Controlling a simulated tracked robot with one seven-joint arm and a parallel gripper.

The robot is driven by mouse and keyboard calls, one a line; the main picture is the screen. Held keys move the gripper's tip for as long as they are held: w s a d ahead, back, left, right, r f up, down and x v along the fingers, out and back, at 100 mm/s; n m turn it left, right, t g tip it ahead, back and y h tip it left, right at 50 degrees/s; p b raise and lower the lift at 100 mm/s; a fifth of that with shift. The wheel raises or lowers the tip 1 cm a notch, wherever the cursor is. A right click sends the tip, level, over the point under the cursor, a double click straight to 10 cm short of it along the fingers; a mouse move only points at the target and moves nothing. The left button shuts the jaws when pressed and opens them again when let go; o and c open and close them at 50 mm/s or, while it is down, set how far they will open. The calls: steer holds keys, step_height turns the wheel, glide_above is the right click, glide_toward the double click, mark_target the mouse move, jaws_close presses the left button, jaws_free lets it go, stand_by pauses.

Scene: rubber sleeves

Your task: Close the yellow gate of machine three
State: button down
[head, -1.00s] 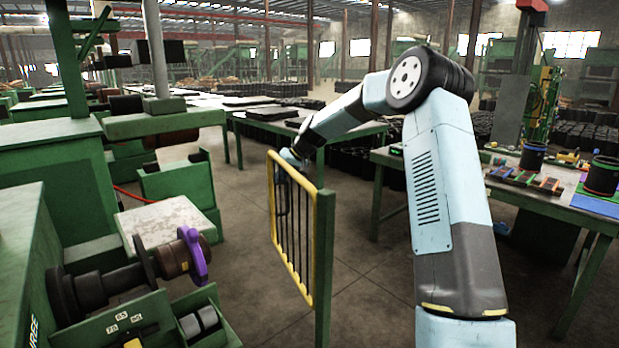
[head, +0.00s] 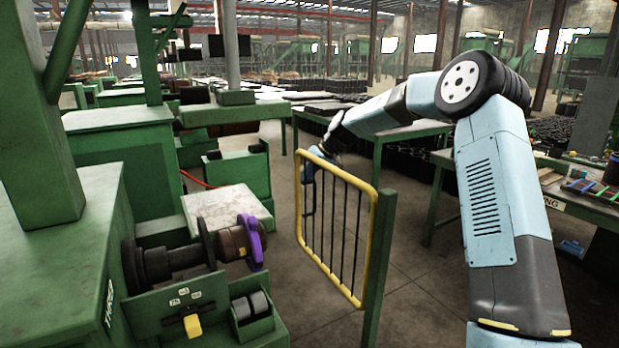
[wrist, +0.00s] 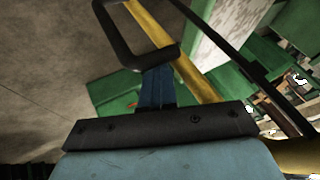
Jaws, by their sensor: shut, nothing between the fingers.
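The yellow gate (head: 335,267) has a yellow frame with dark upright bars. It hangs from a green post (head: 379,270) on its right and stands ajar, its free edge to the left, apart from machine three (head: 70,240). A dark handle is on the free edge; in the wrist view the black handle loop (wrist: 172,54) shows next to the yellow frame (wrist: 180,58). My gripper (wrist: 157,88) is shut with blue fingers at the handle, their tips partly hidden by it. In the head view my gripper (head: 309,172) is at the gate's upper free corner, partly behind it.
Machine three carries a dark spindle with a purple ring (head: 250,242) and a small panel with a yellow switch (head: 193,326). A pale-topped block (head: 222,207) stands beyond. Work tables are behind my arm and at right. Bare floor lies around the gate.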

steer(key=shift+s+a, duration=0.3)
steer(key=shift+a, duration=0.1)
steer(key=w+d+r, duration=0.1)
steer(key=d+r, duration=0.7)
steer(key=d, duration=0.2)
steer(key=s+d+r+m+t+h, duration=0.1)
steer(key=s+d+r+h, duration=0.15)
steer(key=s, duration=0.65)
steer(key=s+d+r+m+t+h, duration=0.1)
steer(key=s+d+r+h, duration=0.15)
steer(key=s, duration=0.75)
steer(key=s+d+r+m+h, duration=0.15)
steer(key=s+r, duration=0.25)
steer(key=s, duration=0.5)
steer(key=s+d+f+m, duration=0.1)
steer(key=s+d, duration=0.1)
steer(key=s, duration=0.5)
steer(key=s+d+f+m+t, duration=0.1)
steer(key=s+d+f, duration=0.1)
steer(key=s, duration=0.6)
steer(key=s+d+f+m+t, duration=0.1)
steer(key=s+d, duration=0.3)
steer(key=s, duration=0.4)
steer(key=shift+d+f+m+h, duration=0.15)
steer(key=shift+f+m+h, duration=0.25)
steer(key=shift+m+h, duration=0.05)
